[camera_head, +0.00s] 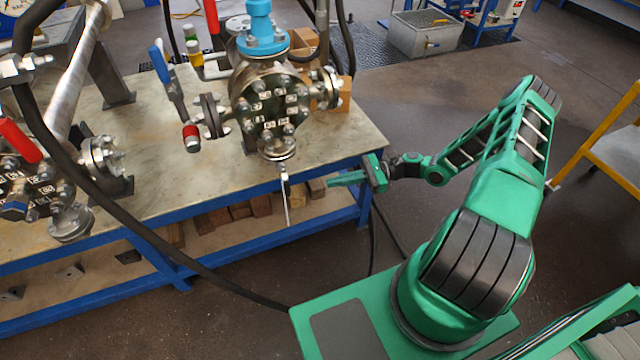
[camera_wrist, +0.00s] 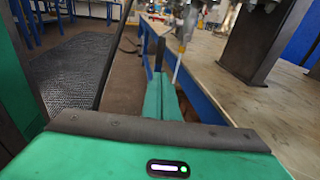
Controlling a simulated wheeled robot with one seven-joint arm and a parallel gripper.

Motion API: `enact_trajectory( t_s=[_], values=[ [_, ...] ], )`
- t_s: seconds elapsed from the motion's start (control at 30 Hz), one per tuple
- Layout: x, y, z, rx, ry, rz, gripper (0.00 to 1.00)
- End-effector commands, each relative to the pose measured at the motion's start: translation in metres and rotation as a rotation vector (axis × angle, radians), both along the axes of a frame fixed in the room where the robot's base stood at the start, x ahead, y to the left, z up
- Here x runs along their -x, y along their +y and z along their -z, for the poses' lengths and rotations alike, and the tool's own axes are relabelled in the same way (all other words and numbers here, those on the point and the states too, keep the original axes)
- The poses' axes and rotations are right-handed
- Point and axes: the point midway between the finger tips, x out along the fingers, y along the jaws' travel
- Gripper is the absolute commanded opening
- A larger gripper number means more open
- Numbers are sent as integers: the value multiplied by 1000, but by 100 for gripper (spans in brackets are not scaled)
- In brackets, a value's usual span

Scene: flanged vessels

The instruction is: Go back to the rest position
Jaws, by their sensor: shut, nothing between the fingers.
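My gripper (camera_head: 350,179) is at the end of my green arm, in front of the right part of the workbench (camera_head: 352,142). Its fingers point left in the head view and are closed together with nothing between them. In the wrist view the closed green fingers (camera_wrist: 168,100) point away from the camera, beside the bench edge. The flanged vessel (camera_head: 268,95) with a blue top stands on the bench, up and left of my gripper. A thin lever (camera_head: 285,195) hangs from its lower flange, left of the fingertips and apart from them.
A second flanged vessel (camera_head: 40,190) with a red handle is at the left of the bench. A black hose (camera_head: 120,222) runs from the left toward my base. A yellow-framed cart (camera_head: 610,150) stands at the right. The floor (camera_head: 420,95) behind my arm is clear.

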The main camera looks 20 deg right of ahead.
Motion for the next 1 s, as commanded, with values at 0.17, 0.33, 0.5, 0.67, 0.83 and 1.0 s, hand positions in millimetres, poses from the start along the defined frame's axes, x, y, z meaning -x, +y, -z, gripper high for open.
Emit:
enact_trajectory(
  t_s=[0.17, 0.33, 0.5, 0.67, 0.83, 1.0],
  values=[
    [3, -19, 0, 0, -2, 2, 0],
    [5, -25, 0, 0, -1, 0, 0],
    [5, -25, -1, 8, -2, -6, 0],
    [12, -27, -7, 87, -17, -65, 0],
    [28, -34, -21, 241, -51, -181, 0],
    [44, -46, -40, 395, -88, -297, 0]
  ],
)
